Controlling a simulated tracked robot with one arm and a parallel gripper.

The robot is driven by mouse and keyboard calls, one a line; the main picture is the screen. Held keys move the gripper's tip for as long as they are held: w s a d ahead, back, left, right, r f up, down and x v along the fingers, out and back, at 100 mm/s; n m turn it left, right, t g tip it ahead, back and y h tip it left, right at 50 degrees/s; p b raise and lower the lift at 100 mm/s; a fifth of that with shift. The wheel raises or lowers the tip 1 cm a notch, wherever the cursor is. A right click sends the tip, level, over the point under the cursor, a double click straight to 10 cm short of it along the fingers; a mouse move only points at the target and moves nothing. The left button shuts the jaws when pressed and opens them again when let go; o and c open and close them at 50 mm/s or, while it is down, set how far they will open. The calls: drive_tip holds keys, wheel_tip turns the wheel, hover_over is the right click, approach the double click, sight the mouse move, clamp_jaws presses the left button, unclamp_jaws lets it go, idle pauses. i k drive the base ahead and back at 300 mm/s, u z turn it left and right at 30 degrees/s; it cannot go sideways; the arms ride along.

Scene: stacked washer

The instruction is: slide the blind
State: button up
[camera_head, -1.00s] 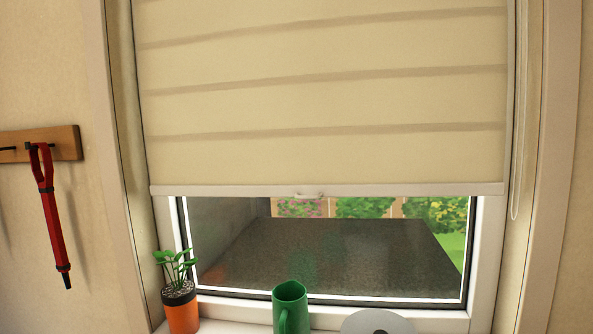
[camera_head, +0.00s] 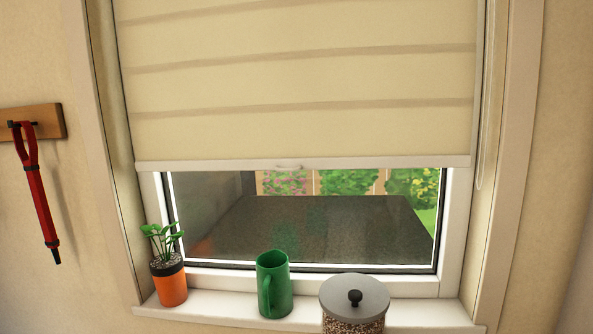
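A cream roller blind (camera_head: 300,80) with darker horizontal bands covers the upper part of the window. Its pale bottom bar (camera_head: 220,164) hangs level above the lower pane. A small light handle (camera_head: 289,166) sits at about the middle of the bar. A thin looped cord (camera_head: 484,120) hangs along the right side of the blind. My gripper does not show in this view, and nothing is seen touching the blind.
A red strap (camera_head: 38,195) hangs from a wooden rack (camera_head: 45,121) at left. The space before the blind looks clear.

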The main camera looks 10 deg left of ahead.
sight(427, 132)
drive_tip(key=z, duration=0.45)
drive_tip(key=k, duration=1.1)
drive_tip(key=z, duration=0.55)
drive_tip(key=i, duration=0.7)
drive_tip(key=u, duration=0.6)
drive_tip(key=i, duration=1.55)
drive_tip(key=u, duration=0.6)
